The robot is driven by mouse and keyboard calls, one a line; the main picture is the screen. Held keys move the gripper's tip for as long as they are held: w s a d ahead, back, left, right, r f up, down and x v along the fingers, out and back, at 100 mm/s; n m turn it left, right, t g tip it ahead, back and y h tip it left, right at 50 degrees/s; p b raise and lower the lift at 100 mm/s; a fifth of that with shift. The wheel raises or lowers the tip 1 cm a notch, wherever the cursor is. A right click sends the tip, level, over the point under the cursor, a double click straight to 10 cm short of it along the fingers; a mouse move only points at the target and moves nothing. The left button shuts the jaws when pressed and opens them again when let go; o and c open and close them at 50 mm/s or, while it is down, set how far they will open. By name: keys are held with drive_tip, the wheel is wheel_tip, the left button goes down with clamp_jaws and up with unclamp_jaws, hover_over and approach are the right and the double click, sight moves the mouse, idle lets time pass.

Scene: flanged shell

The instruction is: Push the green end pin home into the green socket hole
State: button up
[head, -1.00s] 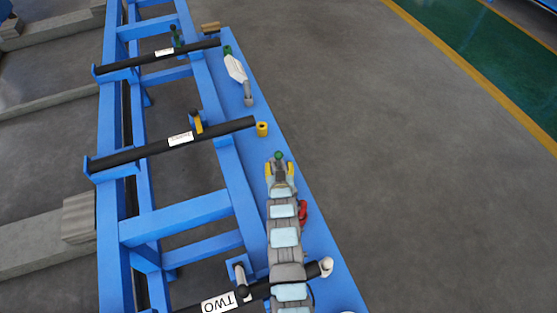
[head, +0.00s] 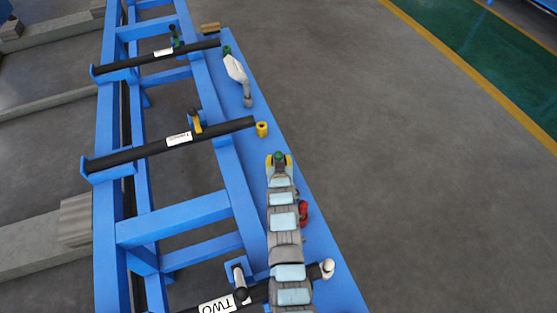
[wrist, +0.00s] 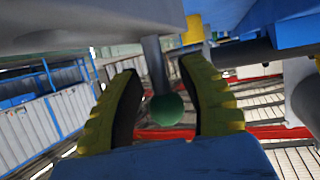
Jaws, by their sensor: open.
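My gripper (head: 279,161) is over the blue bench in the head view, its yellow fingers either side of a small green knob (head: 278,155). In the wrist view my gripper (wrist: 160,72) is open. The green ball-shaped knob (wrist: 165,108) on a grey rod is between the fingers, with gaps on both sides. I cannot tell whether this is the end pin. A green ring-like end (head: 227,50), possibly the socket, is at the bench's far end. Another green-topped part (head: 175,38) stands by the far black bar. The socket hole itself is not clearly visible.
A yellow bushing (head: 262,129) stands ahead of my gripper, at a black bar's end. A white-and-grey part (head: 236,70) lies farther along the blue bench (head: 313,240). A red part (head: 303,211) is beside my arm. The grey floor at right is clear.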

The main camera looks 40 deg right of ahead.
clamp_jaws()
